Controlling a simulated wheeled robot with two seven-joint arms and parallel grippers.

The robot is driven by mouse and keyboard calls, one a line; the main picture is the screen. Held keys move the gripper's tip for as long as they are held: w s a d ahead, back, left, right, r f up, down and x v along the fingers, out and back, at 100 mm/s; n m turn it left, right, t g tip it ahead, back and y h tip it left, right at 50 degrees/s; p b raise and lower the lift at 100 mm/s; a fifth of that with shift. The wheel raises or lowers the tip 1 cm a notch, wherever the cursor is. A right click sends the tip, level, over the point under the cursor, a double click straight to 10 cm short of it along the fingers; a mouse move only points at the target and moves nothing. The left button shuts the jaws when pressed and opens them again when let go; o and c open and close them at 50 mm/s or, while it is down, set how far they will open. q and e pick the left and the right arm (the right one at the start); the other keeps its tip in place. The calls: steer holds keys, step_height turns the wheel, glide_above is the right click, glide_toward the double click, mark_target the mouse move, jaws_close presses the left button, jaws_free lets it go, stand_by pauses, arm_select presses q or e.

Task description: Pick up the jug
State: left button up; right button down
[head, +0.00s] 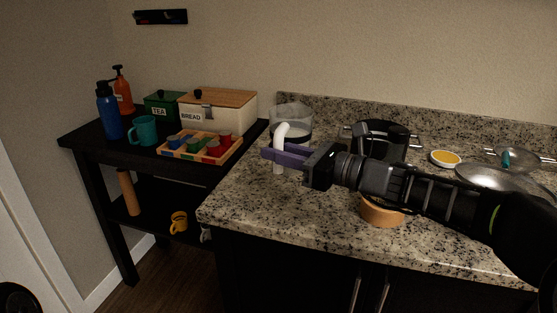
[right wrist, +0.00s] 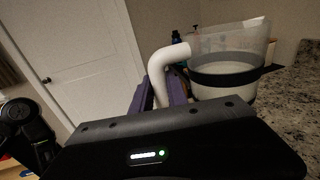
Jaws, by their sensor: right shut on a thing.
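The jug (head: 297,116) has a clear body with a dark band, a pale lower part and a thick white handle. It is at the left end of the granite counter, beyond my right gripper (head: 271,157). My right gripper is shut on the jug's white handle. In the right wrist view the purple fingers (right wrist: 158,94) sit on both sides of the handle, and the jug's body (right wrist: 226,62) is upright to the right. Whether the jug's base touches the counter is hard to tell. My left gripper is not in view.
A dark pot (head: 382,140) stands behind my right arm, and an orange-brown bowl (head: 381,211) lies below it. A metal lid (head: 492,178) and a yellow-rimmed dish (head: 445,158) are to the right. A dark side table holds a bread box (head: 217,112). The front-left counter is clear.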

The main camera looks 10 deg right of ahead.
steer(key=shift+r, duration=0.55)
stand_by(0.5)
